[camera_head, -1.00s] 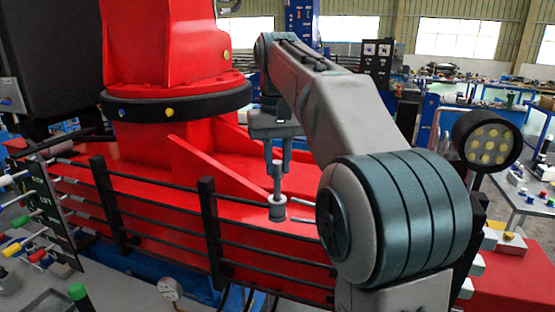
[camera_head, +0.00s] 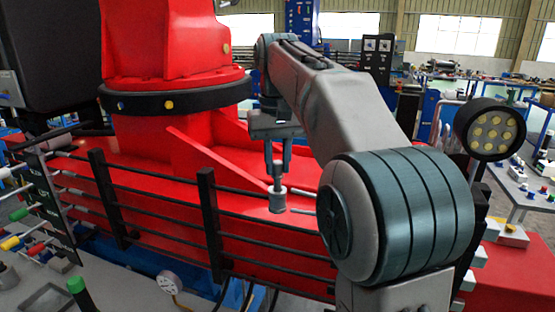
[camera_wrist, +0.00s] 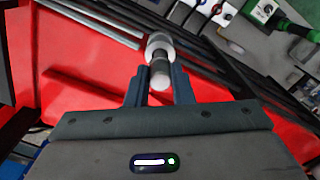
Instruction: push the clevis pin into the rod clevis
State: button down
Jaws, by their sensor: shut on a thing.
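My gripper (camera_head: 277,170) points down over the red deck, its two fingers shut on the clevis pin (camera_head: 278,182). The pin is a short grey metal rod, upright, with its upper part between the fingers. The rod clevis (camera_head: 278,204) is a pale grey cylindrical piece directly below. The pin's lower end meets the clevis top; how deep it sits inside is hidden. In the wrist view, the pin's round light end (camera_wrist: 159,82) shows between the fingers, in line with the clevis (camera_wrist: 160,43) beyond.
Black railings (camera_head: 209,225) run in front of the red crane base (camera_head: 150,205). A red crane column (camera_head: 170,50) stands at left. A round lamp (camera_head: 490,132) is at right. A gauge (camera_head: 170,283) and a green-capped part (camera_head: 76,286) are at the lower left.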

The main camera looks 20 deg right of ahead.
jog(key=shift+f+b, duration=1)
jog(key=shift+f, duration=0.55)
jog(key=c, duration=1.2)
grip_release()
notch_tip(320, 180, up, 5)
jog(key=p, duration=0.5)
jog(key=shift+r, duration=0.1)
